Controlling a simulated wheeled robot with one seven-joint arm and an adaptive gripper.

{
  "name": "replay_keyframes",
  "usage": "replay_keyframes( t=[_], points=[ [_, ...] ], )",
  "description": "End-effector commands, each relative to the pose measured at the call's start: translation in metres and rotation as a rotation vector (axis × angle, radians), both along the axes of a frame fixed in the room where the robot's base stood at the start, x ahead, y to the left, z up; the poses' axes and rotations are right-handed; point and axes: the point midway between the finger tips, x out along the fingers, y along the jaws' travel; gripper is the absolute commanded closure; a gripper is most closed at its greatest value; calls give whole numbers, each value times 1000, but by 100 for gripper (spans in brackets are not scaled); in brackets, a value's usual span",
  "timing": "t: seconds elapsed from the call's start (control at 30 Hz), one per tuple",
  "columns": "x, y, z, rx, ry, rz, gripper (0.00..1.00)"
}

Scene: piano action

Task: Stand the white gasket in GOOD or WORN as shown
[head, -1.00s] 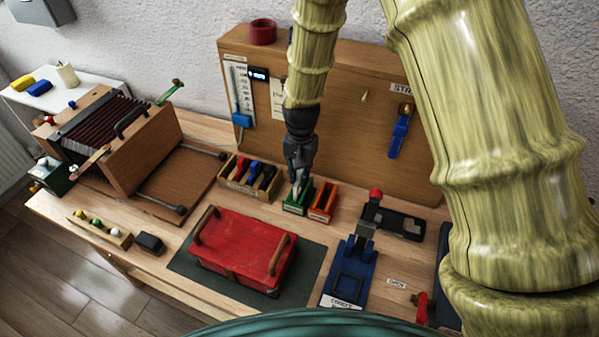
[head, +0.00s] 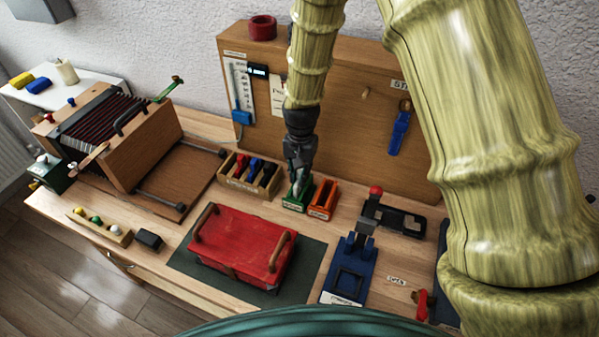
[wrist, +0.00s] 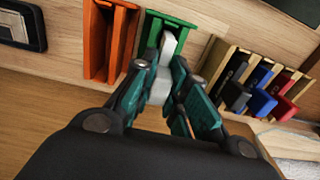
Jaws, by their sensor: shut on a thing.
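The white gasket (wrist: 166,46) is between the fingers of my gripper (wrist: 162,84), which are shut on it. In the wrist view its far part reaches into the green box (wrist: 181,25), and the fingers hide part of it. In the head view my gripper (head: 298,178) points down at the green box (head: 293,208). Whether the gasket touches the box floor cannot be told. The orange box (head: 322,200) stands just right of the green one in the head view and looks empty. The words on both boxes are too small to read.
A wooden rack (head: 238,184) with black, blue and red pieces stands left of the green box. A red lidded box (head: 243,246) sits on a dark mat in front. A wooden panel (head: 340,130) rises behind. A blue device (head: 349,270) stands at front right.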

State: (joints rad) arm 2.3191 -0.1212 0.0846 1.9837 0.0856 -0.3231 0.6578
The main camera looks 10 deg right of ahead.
Motion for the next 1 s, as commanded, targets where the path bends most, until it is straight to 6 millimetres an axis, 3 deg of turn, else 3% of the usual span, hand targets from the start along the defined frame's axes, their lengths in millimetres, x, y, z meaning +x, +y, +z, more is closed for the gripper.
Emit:
replay_keyframes(
  t=[1.0],
  points=[
    [0,0,-12,-1,-1,0,100]
  ],
)
